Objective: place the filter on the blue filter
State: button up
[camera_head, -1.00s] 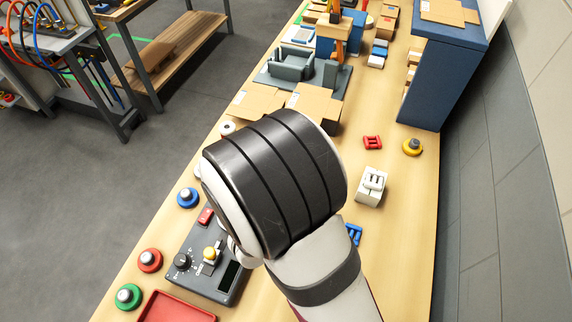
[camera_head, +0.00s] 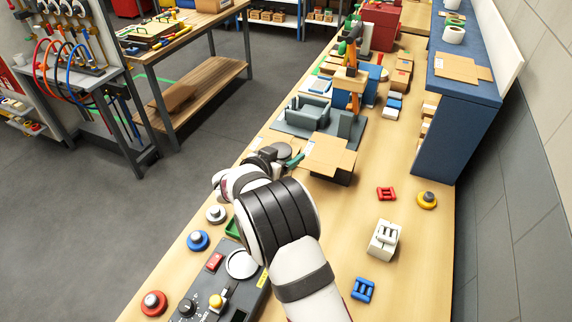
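My gripper (camera_head: 270,158) is at the far end of my white and black arm, left of an open cardboard box (camera_head: 330,157). It is small and partly hidden by my arm, so its finger opening is unclear. A grey disc (camera_head: 281,150) and a green piece (camera_head: 296,160) are right at it; I cannot tell whether it holds either. No filter is clearly identifiable. Two blue candidates show: a small slotted blue piece (camera_head: 363,289) on the right of the bench, and a round blue piece with a silver top (camera_head: 198,240) at the left edge.
A white block (camera_head: 384,240), a red slotted piece (camera_head: 386,193) and a yellow round piece (camera_head: 427,200) stand on the right. A control box (camera_head: 214,287) is at front left. A grey fixture (camera_head: 310,112) and a blue cabinet (camera_head: 455,110) stand farther back. Bare bench lies right of my arm.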

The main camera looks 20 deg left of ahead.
jog(key=shift+f, duration=2)
jog(key=o, duration=1.3)
jog(key=shift+r, duration=0.2)
jog(key=v, duration=1.2)
jog(key=w+d+r+g+y, duration=0.1)
jog(key=d+r+g+y, duration=0.3)
jog(key=d+r+y, duration=0.45)
jog(key=s+d+m+g+h, duration=0.1)
jog(key=s+d+g, duration=0.2)
jog(key=s+d, duration=0.4)
jog(key=s+d+f+m+g+h, duration=0.1)
jog(key=s+d+g+h, duration=0.1)
jog(key=s+d, duration=0.6)
jog(key=s+d+f+m+g+h, duration=0.1)
jog(key=s+d+g, duration=0.3)
jog(key=s+d, duration=0.4)
jog(key=shift+s+f+m+g+h, duration=0.15)
jog(key=shift+s+m+h, duration=0.15)
jog(key=shift+s, duration=1)
jog(key=shift+s+r+m+g+h, duration=0.15)
jog(key=shift+s+m+h, duration=0.15)
jog(key=shift+s, duration=1)
